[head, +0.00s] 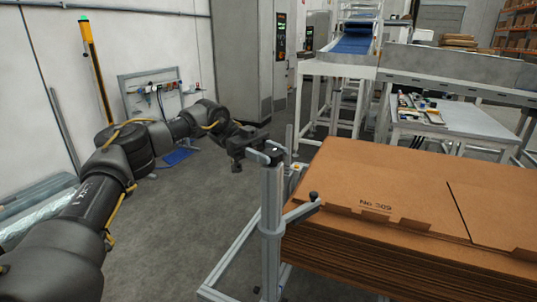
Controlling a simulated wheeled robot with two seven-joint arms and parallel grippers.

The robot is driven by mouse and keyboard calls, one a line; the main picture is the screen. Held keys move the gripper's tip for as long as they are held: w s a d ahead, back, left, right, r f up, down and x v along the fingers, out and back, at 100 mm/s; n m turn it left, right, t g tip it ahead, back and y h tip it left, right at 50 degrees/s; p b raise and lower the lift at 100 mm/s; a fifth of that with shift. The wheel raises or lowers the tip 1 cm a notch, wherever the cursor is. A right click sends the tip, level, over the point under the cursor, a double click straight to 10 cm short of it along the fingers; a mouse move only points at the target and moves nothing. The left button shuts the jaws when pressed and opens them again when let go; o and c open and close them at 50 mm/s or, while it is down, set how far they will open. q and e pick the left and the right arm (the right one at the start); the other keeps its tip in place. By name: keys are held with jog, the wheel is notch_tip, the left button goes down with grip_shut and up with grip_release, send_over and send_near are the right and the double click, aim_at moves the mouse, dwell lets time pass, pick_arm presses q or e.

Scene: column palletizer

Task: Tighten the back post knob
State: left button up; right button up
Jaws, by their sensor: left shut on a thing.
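My left gripper (264,152) reaches in from the left and appears in line with the top of the near grey post (271,210). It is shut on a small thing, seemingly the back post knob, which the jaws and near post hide. A thinner grey back post (289,138) shows just behind, by the far left corner of the cardboard stack. A black knob (314,196) sits on the side arm of the near post, apart from the gripper. My right gripper is out of view.
A tall stack of flat brown cardboard (400,200) fills the right, beside the posts. A grey floor frame (232,262) runs at the posts' feet. A work table (455,122) and conveyor (350,68) stand behind. The floor at left centre is open.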

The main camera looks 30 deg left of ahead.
pick_arm(q)
jog(key=shift+d+f, duration=0.15)
jog(key=shift+f, duration=0.05)
jog(key=o, duration=0.7)
jog(key=shift+o, duration=1.2)
jog(key=shift+d+r, duration=0.15)
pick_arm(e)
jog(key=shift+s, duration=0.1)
pick_arm(q)
jog(key=shift+a, duration=0.25)
jog(key=shift+w+a, duration=0.1)
jog(key=shift+a, duration=0.1)
jog(key=v, duration=1)
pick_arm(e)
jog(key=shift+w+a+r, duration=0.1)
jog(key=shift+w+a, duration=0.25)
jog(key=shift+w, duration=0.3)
